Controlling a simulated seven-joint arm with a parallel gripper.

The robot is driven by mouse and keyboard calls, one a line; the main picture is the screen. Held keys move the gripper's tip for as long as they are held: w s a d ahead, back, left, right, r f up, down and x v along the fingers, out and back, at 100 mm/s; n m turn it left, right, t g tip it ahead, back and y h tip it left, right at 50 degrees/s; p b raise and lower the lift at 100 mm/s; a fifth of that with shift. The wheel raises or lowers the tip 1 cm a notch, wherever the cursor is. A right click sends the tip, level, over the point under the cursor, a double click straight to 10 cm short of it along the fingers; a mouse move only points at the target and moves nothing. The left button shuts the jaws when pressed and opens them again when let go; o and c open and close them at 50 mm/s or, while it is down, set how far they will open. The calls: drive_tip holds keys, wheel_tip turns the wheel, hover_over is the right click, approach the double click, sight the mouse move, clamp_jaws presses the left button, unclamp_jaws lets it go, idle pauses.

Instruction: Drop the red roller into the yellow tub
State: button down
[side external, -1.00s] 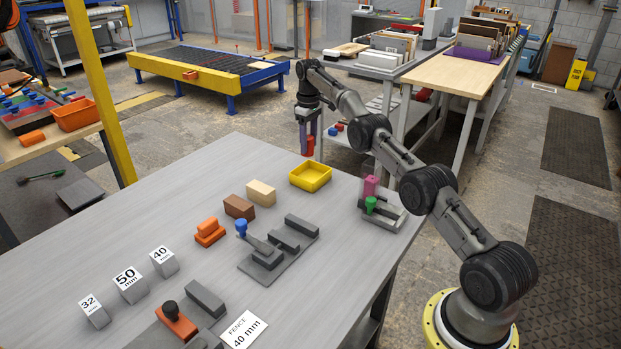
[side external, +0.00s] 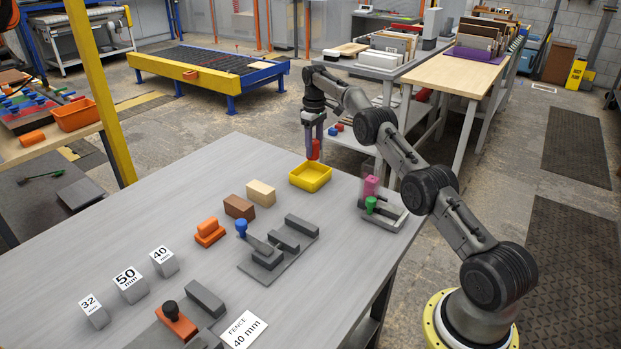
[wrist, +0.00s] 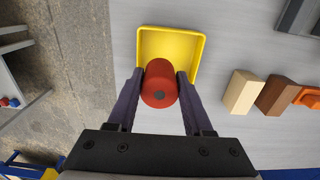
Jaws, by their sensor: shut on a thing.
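The red roller (side external: 315,149) is held upright between the fingers of my gripper (side external: 314,142), which is shut on it. In the wrist view the roller (wrist: 160,84) sits between the two purple-grey fingertips, its round end with a dark centre facing the camera. The yellow tub (side external: 310,184) stands on the grey table near its far edge. In the side view the roller hangs above the tub, over its far side. In the wrist view the roller covers the near part of the tub (wrist: 198,48). The visible part of the tub's floor looks empty.
A tan block (side external: 261,193) and a brown block (side external: 239,208) stand left of the tub on the table (side external: 150,220). A fixture with pink and green parts (side external: 371,205) stands to its right. Grey bars on a plate (side external: 270,262) lie nearer the camera.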

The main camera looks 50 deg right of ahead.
drive_tip(key=shift+s+d+f, duration=0.1)
drive_tip(key=shift+d+f, duration=0.05)
drive_tip(key=shift+f, duration=0.1)
hover_over(316, 177)
drive_tip(key=shift+a+f, duration=0.15)
drive_tip(key=shift+f, duration=1.2)
drive_tip(key=shift+a+f, duration=0.1)
drive_tip(key=shift+f, duration=1.25)
drive_tip(key=shift+c, duration=1.4)
unclamp_jaws()
drive_tip(key=shift+o, duration=0.3)
drive_tip(key=shift+d, duration=0.1)
drive_tip(key=shift+d, duration=0.15)
drive_tip(key=shift+r, duration=0.1)
wheel_tip(316, 177, up, 5)
drive_tip(key=shift+f, duration=0.1)
drive_tip(key=shift+a+r, duration=0.2)
drive_tip(key=shift+r, duration=0.4)
drive_tip(key=shift+a+r, duration=0.15)
drive_tip(key=shift+r, duration=0.45)
